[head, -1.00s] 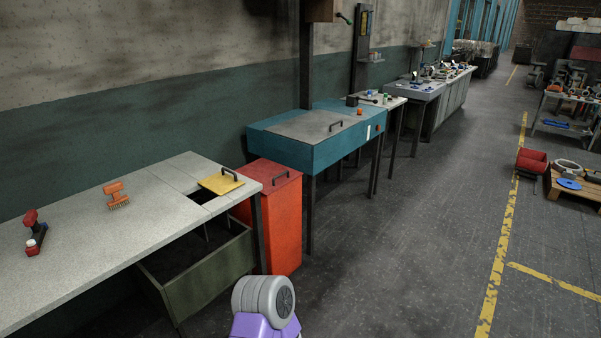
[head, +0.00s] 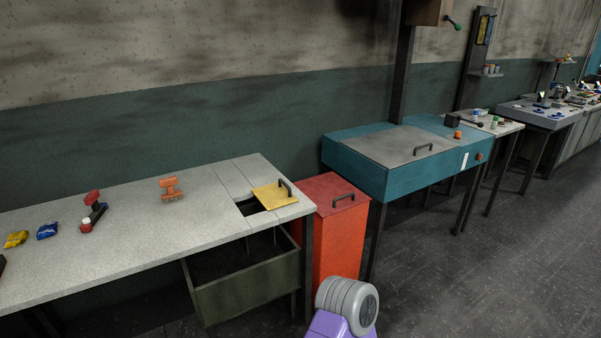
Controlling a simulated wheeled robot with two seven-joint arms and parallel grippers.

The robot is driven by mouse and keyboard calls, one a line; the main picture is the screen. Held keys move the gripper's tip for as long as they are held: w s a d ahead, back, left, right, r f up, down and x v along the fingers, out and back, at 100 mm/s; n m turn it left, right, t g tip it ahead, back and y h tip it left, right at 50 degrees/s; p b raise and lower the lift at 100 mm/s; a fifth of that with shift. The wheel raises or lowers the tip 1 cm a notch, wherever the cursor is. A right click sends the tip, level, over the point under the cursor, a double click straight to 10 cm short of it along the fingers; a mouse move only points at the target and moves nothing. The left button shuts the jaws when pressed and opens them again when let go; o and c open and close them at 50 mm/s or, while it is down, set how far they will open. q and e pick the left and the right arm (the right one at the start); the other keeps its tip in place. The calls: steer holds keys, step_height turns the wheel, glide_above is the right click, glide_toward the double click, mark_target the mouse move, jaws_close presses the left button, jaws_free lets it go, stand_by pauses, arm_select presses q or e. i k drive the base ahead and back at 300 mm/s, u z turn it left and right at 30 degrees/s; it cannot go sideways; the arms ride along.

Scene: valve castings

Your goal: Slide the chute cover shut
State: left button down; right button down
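The chute cover is a yellow plate (head: 270,197) with a dark handle (head: 285,187), at the right end of the grey workbench (head: 150,215). It lies to the right of a dark chute opening (head: 250,207) in the bench top, and part of the opening shows uncovered. A green open bin (head: 245,290) stands below the opening. A grey and purple part of my own arm shows at the bottom centre, short of the bench. Neither of my grippers shows in the head view.
On the bench are an orange brush (head: 170,188), a red and black tool (head: 94,212), and blue (head: 47,231) and yellow (head: 16,239) packets. A red bin (head: 338,235) stands right of the bench, before a blue cabinet table (head: 375,165). Floor at right is clear.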

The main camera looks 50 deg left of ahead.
mark_target(276, 195)
steer(key=u, duration=0.5)
steer(key=i, duration=1.95)
steer(key=u, duration=1.85)
steer(key=i, duration=0.9)
steer(key=u, duration=0.9)
